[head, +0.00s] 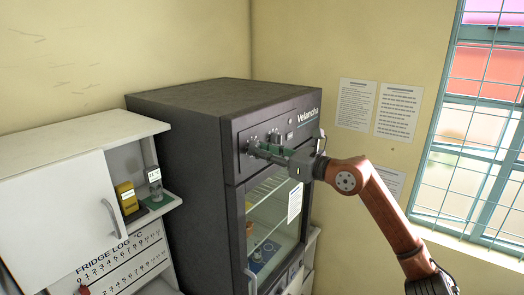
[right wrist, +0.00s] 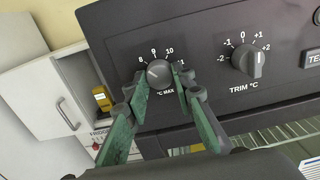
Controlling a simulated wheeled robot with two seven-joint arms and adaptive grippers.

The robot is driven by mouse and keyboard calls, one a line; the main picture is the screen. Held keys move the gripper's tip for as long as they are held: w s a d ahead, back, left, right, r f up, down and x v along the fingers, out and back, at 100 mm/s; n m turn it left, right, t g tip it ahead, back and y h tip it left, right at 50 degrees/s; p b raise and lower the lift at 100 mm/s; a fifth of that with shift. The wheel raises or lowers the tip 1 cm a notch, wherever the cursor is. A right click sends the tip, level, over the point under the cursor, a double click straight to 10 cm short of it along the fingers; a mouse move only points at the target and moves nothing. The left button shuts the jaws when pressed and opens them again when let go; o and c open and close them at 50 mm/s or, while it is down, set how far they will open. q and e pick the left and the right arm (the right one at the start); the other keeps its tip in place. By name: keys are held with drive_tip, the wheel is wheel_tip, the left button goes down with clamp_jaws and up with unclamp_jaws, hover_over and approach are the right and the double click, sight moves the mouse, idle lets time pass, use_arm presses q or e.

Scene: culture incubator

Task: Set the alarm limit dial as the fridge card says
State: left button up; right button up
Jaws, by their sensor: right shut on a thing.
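The alarm limit dial, a grey knob marked °C MAX (right wrist: 158,72), is on the dark panel of the incubator fridge (head: 185,150), with numbers 8 to 11 visible around it. My right gripper (right wrist: 163,82) has its green-padded fingers on either side of this knob and is shut on it. In the head view my right gripper (head: 262,150) hides the knob. The knob's exact pointer reading is hard to tell. A white card (head: 295,203) hangs on the fridge's glass door; its text is too small to read. My left gripper is not in view.
A TRIM °C knob (right wrist: 248,60) sits right of the dial, beside a TEST button (right wrist: 312,58). A white cabinet (head: 60,200) with a yellow device (head: 127,198) stands left of the fridge. Paper notices (head: 398,110) hang on the wall beside a barred window (head: 480,130).

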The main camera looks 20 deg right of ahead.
clamp_jaws()
drive_tip(key=n+b, duration=0.6)
drive_tip(key=n, duration=0.9)
drive_tip(key=shift+n+b, duration=0.3)
drive_tip(key=shift+n, duration=0.1)
idle(0.5)
drive_tip(key=o, duration=0.9)
unclamp_jaws()
